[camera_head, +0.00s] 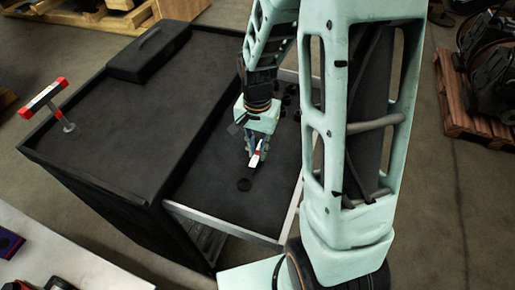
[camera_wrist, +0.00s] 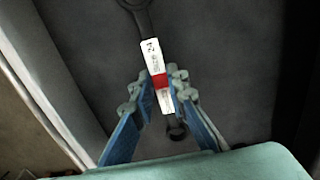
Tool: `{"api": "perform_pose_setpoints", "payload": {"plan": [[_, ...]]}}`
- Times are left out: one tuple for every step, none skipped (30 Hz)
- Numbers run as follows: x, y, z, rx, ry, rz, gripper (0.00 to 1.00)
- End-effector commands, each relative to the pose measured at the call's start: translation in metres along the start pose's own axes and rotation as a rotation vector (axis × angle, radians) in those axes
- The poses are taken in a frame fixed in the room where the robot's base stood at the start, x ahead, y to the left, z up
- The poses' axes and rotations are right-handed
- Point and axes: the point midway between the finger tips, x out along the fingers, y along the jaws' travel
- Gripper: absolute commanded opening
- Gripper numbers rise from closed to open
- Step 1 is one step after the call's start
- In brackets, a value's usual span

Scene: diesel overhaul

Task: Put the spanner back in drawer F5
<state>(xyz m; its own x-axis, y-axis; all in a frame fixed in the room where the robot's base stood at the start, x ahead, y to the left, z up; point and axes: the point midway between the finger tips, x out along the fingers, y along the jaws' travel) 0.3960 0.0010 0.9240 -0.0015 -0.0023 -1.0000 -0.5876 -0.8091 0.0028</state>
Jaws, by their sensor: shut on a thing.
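The spanner (camera_wrist: 157,85) is dark with a white and red label around its shank. Its ring end shows at the top of the wrist view and its other end lies between my fingers. My gripper (camera_wrist: 163,98) is shut on the spanner's shank. In the head view my gripper (camera_head: 255,158) is over the open drawer (camera_head: 205,190), with the spanner's label (camera_head: 257,155) at its fingertips. The drawer has a dark floor and a pale metal rim. Whether the spanner touches the drawer floor, I cannot tell. No drawer number is readable.
A dark tool cabinet (camera_head: 110,120) stands left of the drawer, with a black case (camera_head: 148,52) and a red-and-white T-handled tool (camera_head: 45,97) on top. Small dark round parts (camera_head: 244,184) lie in the drawer. A pale bench (camera_head: 60,255) is at lower left, a pallet (camera_head: 470,115) at right.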

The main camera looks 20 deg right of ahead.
Motion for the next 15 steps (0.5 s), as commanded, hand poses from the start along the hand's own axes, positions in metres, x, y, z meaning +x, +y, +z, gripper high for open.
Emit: {"api": "perform_pose_setpoints", "payload": {"plan": [[0.004, 0.000, 0.000, 0.000, 0.000, 0.000, 0.00], [0.005, 0.000, 0.000, 0.000, 0.000, 0.000, 0.00], [0.007, 0.000, 0.000, 0.000, 0.000, 0.000, 0.00], [0.008, 0.000, 0.000, 0.000, 0.000, 0.000, 0.00], [0.009, 0.000, 0.000, 0.000, 0.000, 0.000, 0.00], [0.011, 0.000, 0.000, 0.000, 0.000, 0.000, 0.00], [0.012, 0.000, 0.000, 0.000, 0.000, 0.000, 0.00], [0.013, 0.000, 0.000, 0.000, 0.000, 0.000, 0.00], [0.015, 0.000, 0.000, 0.000, 0.000, 0.000, 0.00], [0.016, 0.000, 0.000, 0.000, 0.000, 0.000, 0.00], [0.017, 0.000, 0.000, 0.000, 0.000, 0.000, 0.00], [0.017, 0.000, 0.000, 0.000, 0.000, 0.000, 0.00], [0.016, 0.000, 0.000, 0.000, 0.000, 0.000, 0.17], [0.015, 0.000, 0.000, 0.000, 0.000, 0.000, 0.20], [0.015, 0.000, 0.000, 0.000, 0.000, 0.000, 0.25]]}}
